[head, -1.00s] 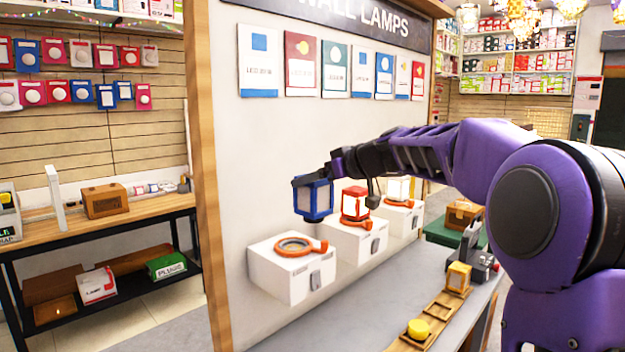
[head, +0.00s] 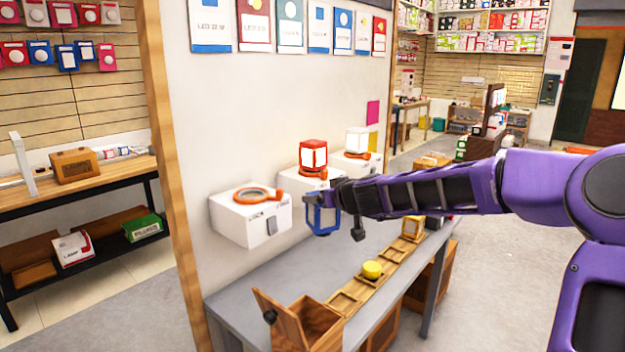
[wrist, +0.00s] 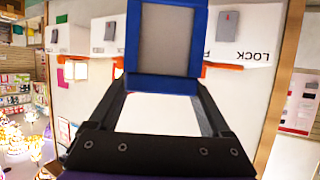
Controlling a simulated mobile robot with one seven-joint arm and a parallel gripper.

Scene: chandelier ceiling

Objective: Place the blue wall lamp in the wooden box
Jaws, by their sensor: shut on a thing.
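The blue wall lamp (head: 323,217) has a blue frame with pale panels. My gripper (head: 322,203) is shut on it and holds it in the air in front of the white wall boxes. In the wrist view the lamp (wrist: 133,45) sits between the two fingertips of my gripper (wrist: 160,88). The wooden box (head: 318,325) stands at the near end of the grey table, its lid tilted open to the left. The box is below and to the left of the lamp, and its inside looks empty from here.
A white wall box (head: 240,222) with an empty orange ring is at left. A red lamp (head: 313,156) and a white lamp (head: 357,140) sit on neighbouring boxes. The grey table (head: 235,305) holds a wooden slotted tray (head: 398,248) with a yellow round piece (head: 372,269) and an orange lamp (head: 412,228).

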